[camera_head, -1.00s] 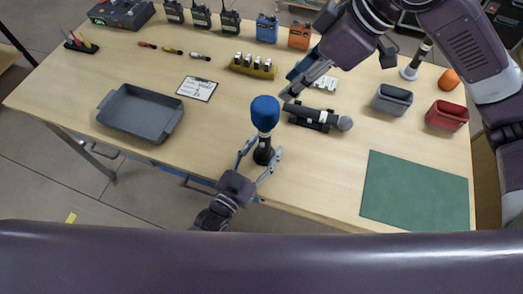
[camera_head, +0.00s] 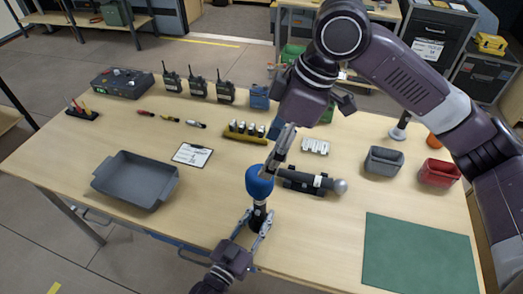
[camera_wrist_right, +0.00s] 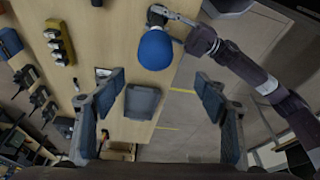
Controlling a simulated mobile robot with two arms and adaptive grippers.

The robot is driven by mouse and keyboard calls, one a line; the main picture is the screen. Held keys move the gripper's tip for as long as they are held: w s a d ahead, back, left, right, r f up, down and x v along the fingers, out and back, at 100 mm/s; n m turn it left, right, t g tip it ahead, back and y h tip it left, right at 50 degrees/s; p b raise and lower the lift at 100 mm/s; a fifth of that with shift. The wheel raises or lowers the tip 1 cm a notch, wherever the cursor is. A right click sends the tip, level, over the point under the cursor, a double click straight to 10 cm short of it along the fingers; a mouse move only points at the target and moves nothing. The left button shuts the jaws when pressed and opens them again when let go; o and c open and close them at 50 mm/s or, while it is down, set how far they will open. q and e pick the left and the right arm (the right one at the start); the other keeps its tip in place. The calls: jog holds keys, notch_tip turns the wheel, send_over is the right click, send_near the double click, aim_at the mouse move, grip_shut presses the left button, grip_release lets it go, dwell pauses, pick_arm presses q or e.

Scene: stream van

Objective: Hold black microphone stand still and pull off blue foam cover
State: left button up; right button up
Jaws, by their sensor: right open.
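The blue foam cover (camera_head: 259,182) sits on top of the upright black microphone stand (camera_head: 259,214) near the table's front edge. My left gripper (camera_head: 260,213) has its fingers on both sides of the stand, below the foam, and looks shut on it. My right gripper (camera_head: 273,161) is open and points down just above and behind the foam, which it partly overlaps in the head view. In the right wrist view the foam (camera_wrist_right: 155,50) lies ahead of the open fingers (camera_wrist_right: 160,80), with nothing between them.
A black microphone (camera_head: 308,181) lies in a cradle right of the stand. A grey tray (camera_head: 136,181), a clipboard (camera_head: 192,154), a yellow rack (camera_head: 245,134), grey bin (camera_head: 382,162) and red bin (camera_head: 438,173) stand around. The green mat (camera_head: 418,255) is bare.

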aim_at(260, 181)
jog(key=shift+w+a+r+n+h, duration=0.15)
jog(key=shift+a+n+h, duration=0.15)
jog(key=shift+a+h, duration=0.15)
jog(key=shift+w+a+r+n+h, duration=0.15)
jog(key=shift+a+n+h, duration=0.15)
jog(key=shift+a+h, duration=0.15)
jog(key=f, duration=0.3)
jog(key=f+h, duration=0.1)
jog(key=f, duration=0.3)
jog(key=f+h, duration=0.1)
jog(key=f, duration=0.3)
jog(key=shift+w+f+n, duration=0.1)
jog(key=shift+w+n, duration=0.2)
jog(key=c, duration=1.4)
